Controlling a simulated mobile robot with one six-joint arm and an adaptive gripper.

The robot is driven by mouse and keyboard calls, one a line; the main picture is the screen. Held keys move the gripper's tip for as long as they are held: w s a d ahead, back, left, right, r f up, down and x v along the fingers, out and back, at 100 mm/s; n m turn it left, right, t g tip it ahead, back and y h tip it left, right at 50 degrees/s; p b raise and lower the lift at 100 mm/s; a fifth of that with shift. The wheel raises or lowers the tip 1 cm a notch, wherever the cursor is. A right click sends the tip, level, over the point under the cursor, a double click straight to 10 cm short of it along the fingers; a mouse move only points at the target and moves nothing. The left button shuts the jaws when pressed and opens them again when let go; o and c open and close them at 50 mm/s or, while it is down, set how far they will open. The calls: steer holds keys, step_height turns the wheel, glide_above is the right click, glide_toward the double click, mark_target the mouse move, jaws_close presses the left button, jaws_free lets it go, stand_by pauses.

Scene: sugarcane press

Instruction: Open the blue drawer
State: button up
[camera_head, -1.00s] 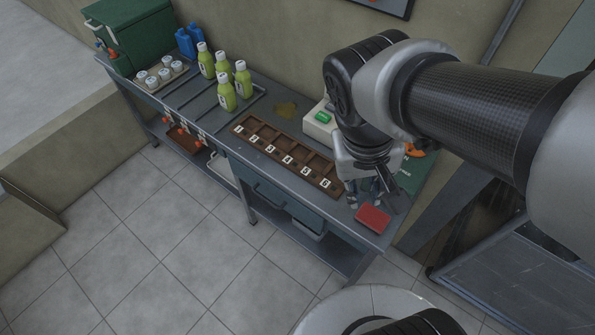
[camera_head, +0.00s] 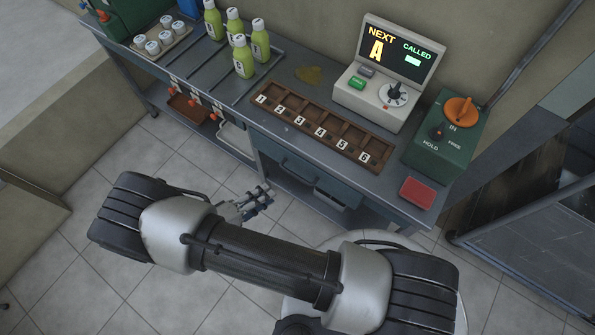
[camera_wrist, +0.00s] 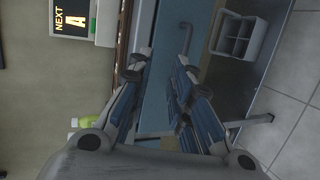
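The blue drawer (camera_head: 343,187) sits under the front edge of the metal table, below the numbered wooden tray, and its front looks flush with the table. A dark bar handle (camera_head: 297,167) runs along it. In the wrist view the drawer front (camera_wrist: 160,90) fills the middle, and the handle (camera_wrist: 186,38) stands out just beyond the fingertips. My gripper (camera_head: 264,194) is in front of the table near the drawer's left end, apart from the handle. In the wrist view its fingers (camera_wrist: 160,65) are spread with nothing between them.
A grey divided bin (camera_wrist: 238,38) sits on the shelf below the drawer. On the table are a numbered wooden tray (camera_head: 320,123), a display machine (camera_head: 376,100), a green control box (camera_head: 447,135), a red block (camera_head: 418,192) and several green bottles (camera_head: 243,60).

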mark_target(298, 176)
step_height(298, 176, down, 8)
steer(key=s+n+t+y, duration=0.1)
steer(key=s+n+t, duration=0.1)
steer(key=s+t, duration=0.1)
steer(key=b+x, duration=0.3)
steer(key=x, duration=1.4)
steer(key=shift+w+r, duration=0.1)
steer(key=shift+w, duration=0.35)
steer(key=shift+c, duration=0.5)
jaws_close()
